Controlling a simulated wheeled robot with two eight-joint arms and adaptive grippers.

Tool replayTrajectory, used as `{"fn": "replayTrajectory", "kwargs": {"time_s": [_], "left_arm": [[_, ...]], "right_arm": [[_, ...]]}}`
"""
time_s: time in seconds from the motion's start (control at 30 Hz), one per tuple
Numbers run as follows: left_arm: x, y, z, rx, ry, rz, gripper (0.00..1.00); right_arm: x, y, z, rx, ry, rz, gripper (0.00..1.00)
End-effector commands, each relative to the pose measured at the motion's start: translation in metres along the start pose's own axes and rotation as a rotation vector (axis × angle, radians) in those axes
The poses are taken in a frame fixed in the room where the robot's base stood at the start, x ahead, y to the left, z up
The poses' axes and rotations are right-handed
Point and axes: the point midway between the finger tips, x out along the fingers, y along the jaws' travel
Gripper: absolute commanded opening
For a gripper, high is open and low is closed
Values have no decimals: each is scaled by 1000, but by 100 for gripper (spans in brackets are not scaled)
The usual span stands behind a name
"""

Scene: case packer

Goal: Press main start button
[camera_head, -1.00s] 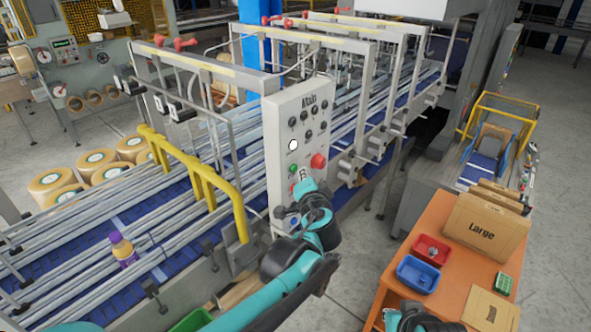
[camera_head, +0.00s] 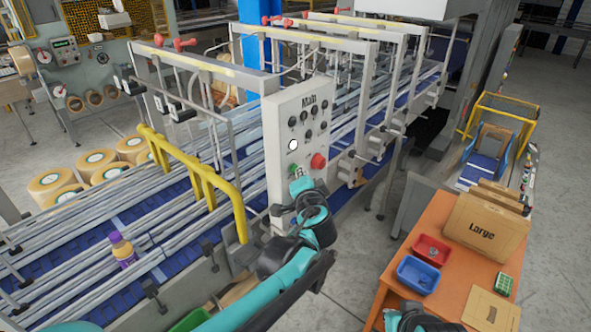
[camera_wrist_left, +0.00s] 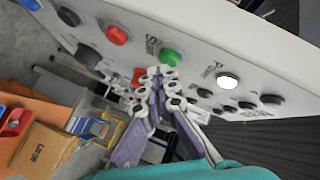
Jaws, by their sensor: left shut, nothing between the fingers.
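The grey control panel (camera_head: 285,130) headed "Main" stands upright beside the conveyor. The green button (camera_wrist_left: 172,57) shows clearly in the left wrist view; in the head view the green button (camera_head: 294,168) is close to the gripper. My left gripper (camera_wrist_left: 160,73) is shut and empty, its fingertips just below the green button in the wrist picture. Whether they touch it, I cannot tell. In the head view my left gripper (camera_head: 299,174) is in front of the panel's lower part and hides some of it. A red button (camera_wrist_left: 117,34) is beside the green one.
A white light (camera_wrist_left: 228,81) and several black knobs (camera_wrist_left: 271,99) are on the panel. A large red button (camera_head: 318,160) protrudes close to the gripper. A yellow rail (camera_head: 190,165) is to the left. An orange table (camera_head: 440,240) with boxes and trays stands right.

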Motion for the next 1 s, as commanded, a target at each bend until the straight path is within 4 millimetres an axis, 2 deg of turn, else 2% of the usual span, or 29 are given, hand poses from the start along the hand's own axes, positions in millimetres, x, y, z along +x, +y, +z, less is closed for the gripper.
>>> {"fn": "replayTrajectory", "kwargs": {"time_s": [1.0], "left_arm": [[7, -5, 5, 0, 0, 0, 0]], "right_arm": [[1, 0, 1, 0, 0, 0, 0]]}}
